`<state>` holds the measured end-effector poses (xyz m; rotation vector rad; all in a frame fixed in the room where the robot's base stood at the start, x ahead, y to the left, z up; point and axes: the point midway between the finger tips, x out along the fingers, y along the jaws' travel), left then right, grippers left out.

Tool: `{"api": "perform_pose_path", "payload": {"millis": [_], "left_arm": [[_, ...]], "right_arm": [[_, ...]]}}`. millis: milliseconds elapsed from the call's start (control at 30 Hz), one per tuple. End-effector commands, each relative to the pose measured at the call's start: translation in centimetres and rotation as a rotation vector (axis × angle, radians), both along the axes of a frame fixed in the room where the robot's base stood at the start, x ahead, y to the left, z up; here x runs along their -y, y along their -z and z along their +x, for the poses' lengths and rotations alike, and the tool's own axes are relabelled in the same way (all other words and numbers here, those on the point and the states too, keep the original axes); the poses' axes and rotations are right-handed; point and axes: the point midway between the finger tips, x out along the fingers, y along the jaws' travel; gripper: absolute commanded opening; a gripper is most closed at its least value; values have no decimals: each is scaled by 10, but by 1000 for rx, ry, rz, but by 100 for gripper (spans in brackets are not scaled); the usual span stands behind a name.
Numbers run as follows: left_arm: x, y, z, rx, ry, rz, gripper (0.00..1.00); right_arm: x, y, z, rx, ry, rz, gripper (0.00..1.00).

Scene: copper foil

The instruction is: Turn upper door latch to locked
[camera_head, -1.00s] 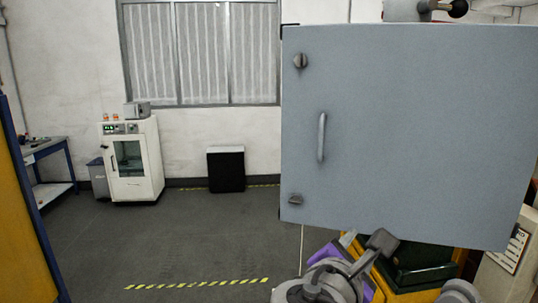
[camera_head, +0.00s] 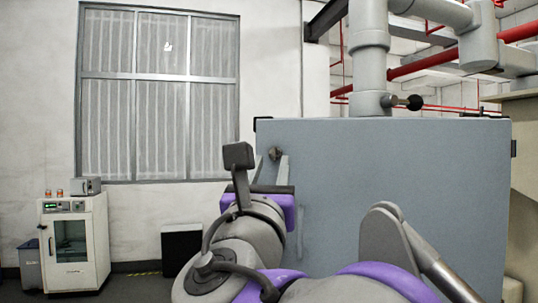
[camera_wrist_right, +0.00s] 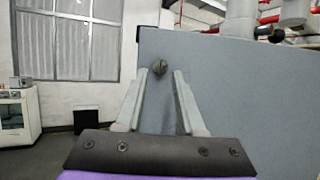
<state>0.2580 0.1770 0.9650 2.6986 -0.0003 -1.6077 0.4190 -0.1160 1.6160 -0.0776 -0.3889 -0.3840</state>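The grey cabinet door (camera_head: 420,190) fills the right side of the head view. Its upper latch (camera_head: 275,153) is a small dark round knob near the door's upper left corner. In the right wrist view the upper latch (camera_wrist_right: 159,67) shows between and just beyond the fingertips. My right gripper (camera_head: 270,162) is in front of the door at the latch; in the wrist view its two fingers (camera_wrist_right: 163,75) are spread apart with nothing held between them. Contact with the latch cannot be told. The door handle is mostly hidden by my right arm. My left gripper is not in view.
Grey pipes (camera_head: 370,60) and a dark-knobbed lever (camera_head: 405,102) stand above the door. A window (camera_head: 158,95) and a white machine (camera_head: 75,242) are at the left.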

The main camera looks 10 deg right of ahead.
Motion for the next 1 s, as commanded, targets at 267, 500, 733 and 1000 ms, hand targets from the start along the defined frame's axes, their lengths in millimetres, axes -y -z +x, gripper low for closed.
{"api": "perform_pose_path", "payload": {"millis": [267,500,733,1000], "left_arm": [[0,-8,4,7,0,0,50],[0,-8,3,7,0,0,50],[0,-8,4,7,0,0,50],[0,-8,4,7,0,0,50]], "right_arm": [[11,-12,26,0,1,0,38],[12,-12,28,-1,-1,1,38],[12,-12,28,-1,0,1,10],[12,-12,28,-1,0,1,0]]}}
